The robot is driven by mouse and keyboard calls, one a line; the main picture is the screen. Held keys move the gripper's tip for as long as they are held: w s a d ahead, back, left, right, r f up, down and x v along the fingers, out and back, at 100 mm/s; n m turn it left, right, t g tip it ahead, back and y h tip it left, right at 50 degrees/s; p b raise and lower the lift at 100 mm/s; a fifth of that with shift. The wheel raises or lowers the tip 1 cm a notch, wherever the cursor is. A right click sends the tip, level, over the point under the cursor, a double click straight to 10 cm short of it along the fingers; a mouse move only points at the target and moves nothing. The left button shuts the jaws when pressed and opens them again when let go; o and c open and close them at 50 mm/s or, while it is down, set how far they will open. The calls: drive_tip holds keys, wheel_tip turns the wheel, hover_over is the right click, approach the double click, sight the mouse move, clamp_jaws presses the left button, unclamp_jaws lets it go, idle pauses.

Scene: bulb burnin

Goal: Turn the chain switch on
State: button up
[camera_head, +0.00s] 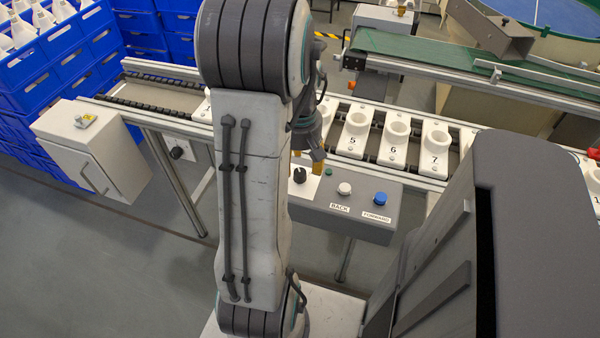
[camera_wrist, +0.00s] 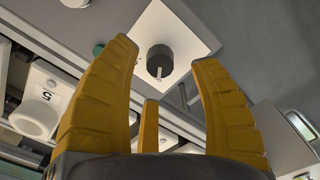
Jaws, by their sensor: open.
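A black rotary knob (camera_head: 299,175) sits on a white plate on the grey control box (camera_head: 335,210). It carries no label that I can read, so I cannot confirm that it is the chain switch. In the wrist view the knob (camera_wrist: 160,60) shows beyond and between my yellow fingertips. My gripper (camera_wrist: 163,58) is open and empty, with the knob apart from the fingers. In the head view my gripper (camera_head: 317,162) is partly hidden behind my arm, close to the knob.
A green lamp (camera_head: 328,171), a white BACK button (camera_head: 344,188) and a blue FORWARD button (camera_head: 380,198) are right of the knob. Numbered white holders (camera_head: 354,140) line the conveyor behind. Another black knob (camera_head: 177,153) is further left. Blue crates (camera_head: 60,60) stand back left.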

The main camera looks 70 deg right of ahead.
sight(300, 173)
drive_tip(key=shift+f, duration=1.7)
clamp_jaws()
drive_tip(key=m, duration=0.4)
drive_tip(key=shift+a+b, duration=0.1)
drive_tip(key=shift+b, duration=0.3)
drive_tip(key=m, duration=0.3)
drive_tip(key=shift+m, duration=0.3)
drive_tip(key=m, duration=0.6)
drive_tip(key=shift+m, duration=0.3)
